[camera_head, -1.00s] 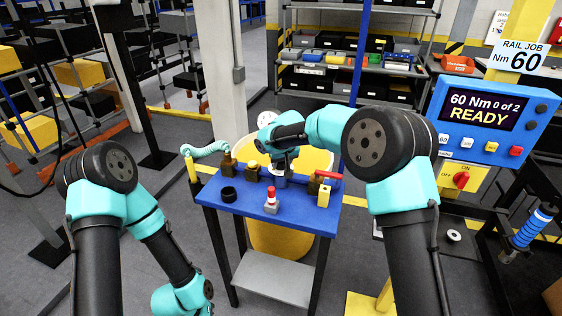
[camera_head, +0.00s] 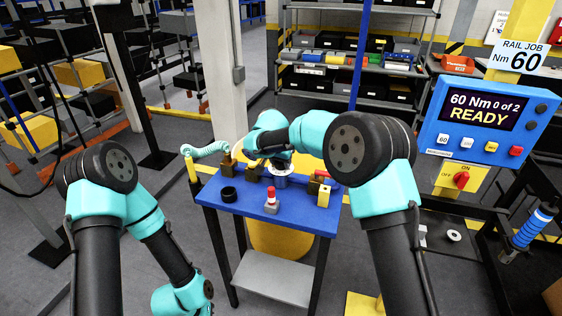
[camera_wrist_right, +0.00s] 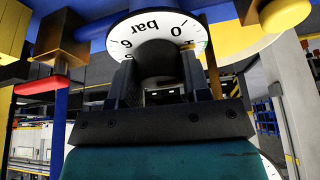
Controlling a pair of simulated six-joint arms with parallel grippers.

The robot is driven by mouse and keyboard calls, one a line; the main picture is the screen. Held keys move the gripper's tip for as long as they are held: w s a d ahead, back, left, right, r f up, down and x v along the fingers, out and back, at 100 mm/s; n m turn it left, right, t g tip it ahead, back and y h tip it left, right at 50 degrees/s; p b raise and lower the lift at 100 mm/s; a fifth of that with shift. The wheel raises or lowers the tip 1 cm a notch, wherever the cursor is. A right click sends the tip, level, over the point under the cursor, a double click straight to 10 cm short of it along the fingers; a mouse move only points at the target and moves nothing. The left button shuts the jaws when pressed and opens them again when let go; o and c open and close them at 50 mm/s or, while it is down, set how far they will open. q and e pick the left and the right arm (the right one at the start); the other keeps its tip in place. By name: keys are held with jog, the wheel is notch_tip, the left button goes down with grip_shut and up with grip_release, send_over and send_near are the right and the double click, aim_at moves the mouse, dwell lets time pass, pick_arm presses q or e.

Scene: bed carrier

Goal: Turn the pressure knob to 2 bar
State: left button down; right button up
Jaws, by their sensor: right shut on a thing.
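The white dial plate (camera_wrist_right: 135,30) fills the top of the right wrist view, upside down, with "bar", 0 and 6 readable. The two black fingers of my right gripper (camera_wrist_right: 160,85) reach up against it from below, one on each side, shut on the pressure knob. The knob is mostly hidden between the fingers, so its setting cannot be read.
The blue table (camera_head: 235,212) also carries a black ring (camera_head: 228,194), a red-topped fitting (camera_head: 271,203), brass fittings (camera_head: 254,173) and a yellow block (camera_head: 324,196). A blue display (camera_head: 478,120) reading "READY" is at right.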

jog(key=m, duration=0.2)
jog(key=m+g+h, duration=0.1)
jog(key=m, duration=0.1)
jog(key=shift+m+h, duration=0.3)
jog(key=m, duration=0.2)
jog(key=m+g, duration=0.1)
jog(key=m, duration=0.1)
jog(key=shift+g+h, duration=0.3)
jog(key=o, duration=0.9)
jog(key=shift+r, duration=0.1)
jog(key=v, duration=1.7)
jog(key=shift+a, duration=0.2)
